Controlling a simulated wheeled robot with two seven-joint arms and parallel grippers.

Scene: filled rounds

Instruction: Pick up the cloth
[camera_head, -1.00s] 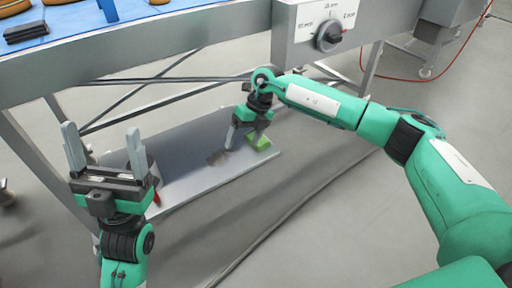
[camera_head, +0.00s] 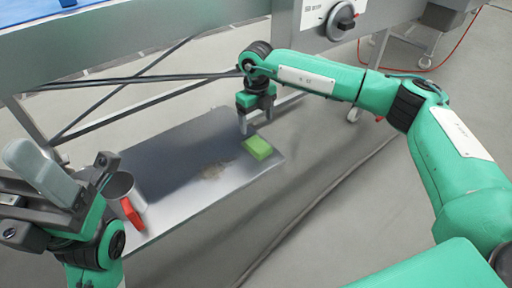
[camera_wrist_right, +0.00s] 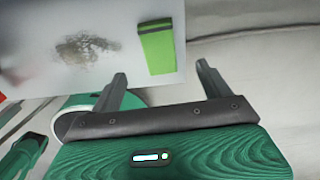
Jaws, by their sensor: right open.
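The cloth (camera_head: 257,147) appears to be a small green block-like piece lying flat near the right end of a low metal shelf. In the right wrist view the cloth (camera_wrist_right: 157,48) is bright green with a dark band across one end. My right gripper (camera_head: 256,122) is open and empty, just behind the cloth in the head view. In the wrist view its fingertips (camera_wrist_right: 160,72) point toward the cloth's near end, with a finger on either side and no visible contact.
The metal shelf (camera_head: 190,205) has a dark smudge (camera_head: 213,170) left of the cloth. A steel frame with a dial (camera_head: 342,20) rises behind.

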